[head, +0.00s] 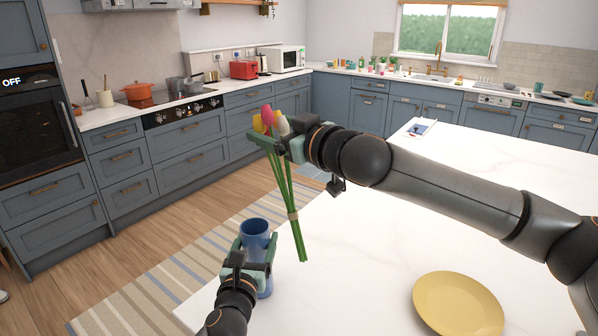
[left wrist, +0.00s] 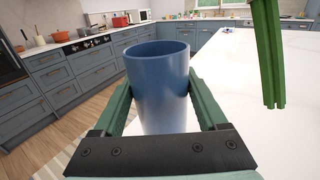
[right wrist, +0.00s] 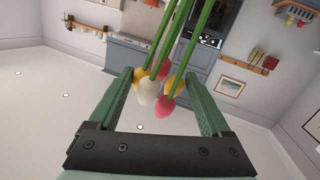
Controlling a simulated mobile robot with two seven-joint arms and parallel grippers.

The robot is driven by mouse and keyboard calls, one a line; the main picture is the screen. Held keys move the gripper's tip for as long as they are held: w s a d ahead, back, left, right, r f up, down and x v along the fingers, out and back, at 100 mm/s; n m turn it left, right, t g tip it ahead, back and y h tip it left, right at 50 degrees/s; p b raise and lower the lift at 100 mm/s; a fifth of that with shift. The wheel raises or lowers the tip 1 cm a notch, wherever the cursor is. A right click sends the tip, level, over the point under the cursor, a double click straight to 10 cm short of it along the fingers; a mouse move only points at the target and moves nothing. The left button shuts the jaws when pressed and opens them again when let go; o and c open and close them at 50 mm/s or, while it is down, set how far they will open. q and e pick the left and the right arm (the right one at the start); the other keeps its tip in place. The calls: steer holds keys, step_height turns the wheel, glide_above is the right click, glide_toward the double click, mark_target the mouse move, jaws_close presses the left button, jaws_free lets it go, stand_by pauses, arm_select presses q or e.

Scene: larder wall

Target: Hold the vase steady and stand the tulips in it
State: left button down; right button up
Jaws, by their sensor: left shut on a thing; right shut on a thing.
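The blue vase (head: 256,228) is upright near the left edge of the white island. My left gripper (head: 252,262) is shut around its body, and the left wrist view shows the vase (left wrist: 158,85) between both fingers with its open mouth up. My right gripper (head: 268,140) is shut on the tulips (head: 283,180) just below their pink, yellow and white blooms. The green stems hang down, slightly tilted, with a band around them. Their lower ends are right of the vase and apart from it; the stems also show in the left wrist view (left wrist: 266,50).
A yellow plate (head: 458,303) lies on the island (head: 370,230) at the front right. A small item (head: 420,129) lies at the island's far corner. Much of the island top is clear. A striped rug (head: 165,280) lies on the floor to the left.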

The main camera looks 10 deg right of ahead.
mark_target(286, 187)
steer(key=s+a+r+n+y, duration=0.1)
steer(key=a+r+n+y, duration=0.1)
steer(key=r, duration=0.5)
steer(key=s+a+r+n+y, duration=0.1)
steer(key=a+r+n+y, duration=0.1)
steer(key=r+y, duration=0.3)
step_height(286, 187, up, 2)
steer(key=shift+s+a+r+y, duration=0.15)
steer(key=shift+a+r+y, duration=0.1)
steer(key=shift+y, duration=0.05)
steer(key=shift+f, duration=9.15)
steer(key=o, duration=1.4)
steer(key=shift+f, duration=0.1)
steer(key=v, duration=1.2)
steer(key=shift+r, duration=0.25)
